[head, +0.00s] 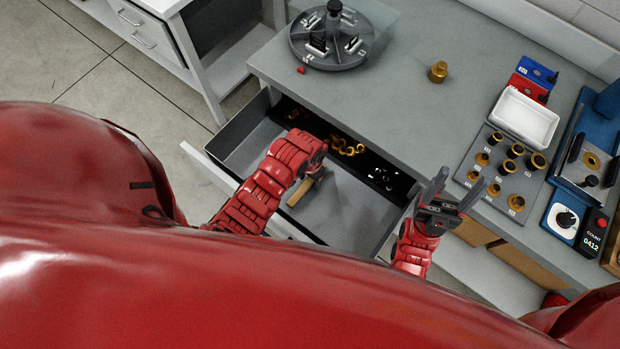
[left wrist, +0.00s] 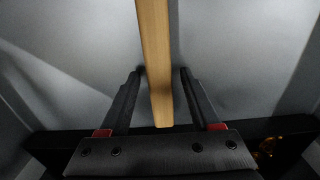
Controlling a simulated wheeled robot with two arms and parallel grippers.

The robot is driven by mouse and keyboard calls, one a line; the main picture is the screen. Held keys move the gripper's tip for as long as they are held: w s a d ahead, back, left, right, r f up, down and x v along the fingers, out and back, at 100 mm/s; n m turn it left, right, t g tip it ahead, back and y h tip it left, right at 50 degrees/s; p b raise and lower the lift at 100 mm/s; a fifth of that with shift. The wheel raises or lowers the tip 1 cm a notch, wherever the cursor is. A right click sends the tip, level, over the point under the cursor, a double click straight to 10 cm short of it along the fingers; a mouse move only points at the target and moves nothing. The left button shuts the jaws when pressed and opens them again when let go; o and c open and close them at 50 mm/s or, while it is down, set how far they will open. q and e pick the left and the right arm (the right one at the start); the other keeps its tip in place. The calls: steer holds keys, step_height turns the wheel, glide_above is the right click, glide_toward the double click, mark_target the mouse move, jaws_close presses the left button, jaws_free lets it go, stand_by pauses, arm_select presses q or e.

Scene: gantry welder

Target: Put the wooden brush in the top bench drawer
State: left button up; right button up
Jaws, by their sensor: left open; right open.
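The top bench drawer (head: 355,211) is pulled open below the bench top. The wooden brush (head: 301,191) is inside the drawer's outline, partly covered by my left gripper (head: 316,172). In the left wrist view, its light wooden handle (left wrist: 154,55) runs between the two fingers of my left gripper (left wrist: 160,76), with gaps on both sides. That gripper is open. The brush's bristles cannot be made out. My right gripper (head: 452,196) is open and empty near the bench's front edge, to the right of the drawer.
The bench top (head: 410,80) carries a round grey carousel (head: 328,38), a brass piece (head: 438,71), a grey board of brass parts (head: 497,180) and a white tray (head: 523,117). A black strip with brass rings (head: 347,147) lies along the drawer's back.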

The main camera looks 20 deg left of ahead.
arm_select(q)
steer(key=shift+r, duration=0.3)
steer(key=shift+r+b, duration=0.3)
steer(key=shift+r, duration=0.05)
step_height(320, 180, up, 4)
steer(key=shift+w+r+b, duration=0.1)
steer(key=shift+r+b, duration=0.05)
steer(key=shift+b, duration=0.3)
step_height(320, 180, up, 7)
steer(key=p, duration=0.3)
steer(key=shift+f, duration=0.2)
